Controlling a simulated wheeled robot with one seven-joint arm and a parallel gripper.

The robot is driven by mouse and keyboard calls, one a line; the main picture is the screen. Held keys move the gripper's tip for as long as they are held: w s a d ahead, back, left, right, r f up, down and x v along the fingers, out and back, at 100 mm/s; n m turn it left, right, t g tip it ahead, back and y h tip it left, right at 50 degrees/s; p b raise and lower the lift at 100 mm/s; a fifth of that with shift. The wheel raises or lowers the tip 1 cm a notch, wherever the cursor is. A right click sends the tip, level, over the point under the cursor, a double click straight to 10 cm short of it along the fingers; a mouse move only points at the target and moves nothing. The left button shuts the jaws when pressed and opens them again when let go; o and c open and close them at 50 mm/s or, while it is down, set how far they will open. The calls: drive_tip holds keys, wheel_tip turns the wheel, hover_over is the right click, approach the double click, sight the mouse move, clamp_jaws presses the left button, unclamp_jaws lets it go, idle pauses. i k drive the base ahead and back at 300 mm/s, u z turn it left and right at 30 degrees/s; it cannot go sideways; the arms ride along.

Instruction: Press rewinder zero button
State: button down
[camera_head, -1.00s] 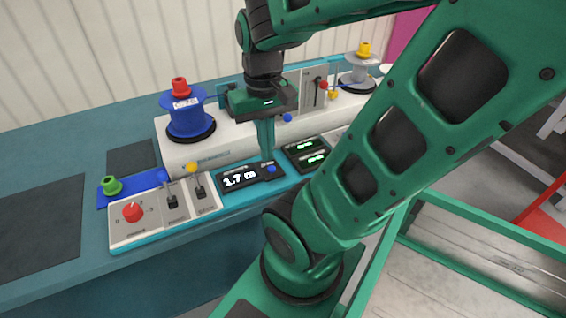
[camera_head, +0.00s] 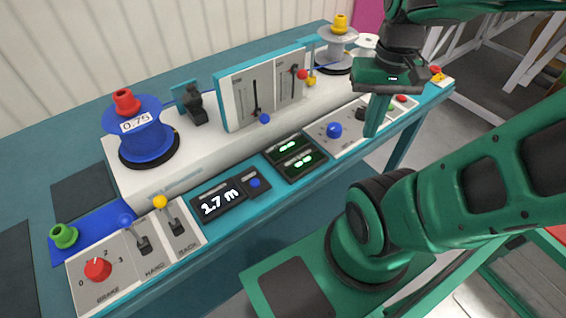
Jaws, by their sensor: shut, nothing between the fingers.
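The rewinder's length display (camera_head: 219,201) reads 1.7 m on the front panel. A small blue button (camera_head: 255,183) sits on the dark block at its right end, uncovered; its label is too small to read. My gripper (camera_head: 373,133) is shut and empty. It points down over the right part of the panel, near a blue knob (camera_head: 334,130), well to the right of the blue button. I cannot tell whether the fingertips touch the panel.
Two green-lit displays (camera_head: 296,160) lie right of the button. At left are a red brake knob (camera_head: 98,270) and two levers (camera_head: 176,226). Behind stand a blue reel (camera_head: 140,130), a slider panel (camera_head: 262,95) and a grey reel (camera_head: 336,50).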

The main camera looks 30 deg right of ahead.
sight(255, 183)
drive_tip(key=z, duration=1.45)
drive_tip(key=k, duration=1)
drive_tip(key=u, duration=2.15)
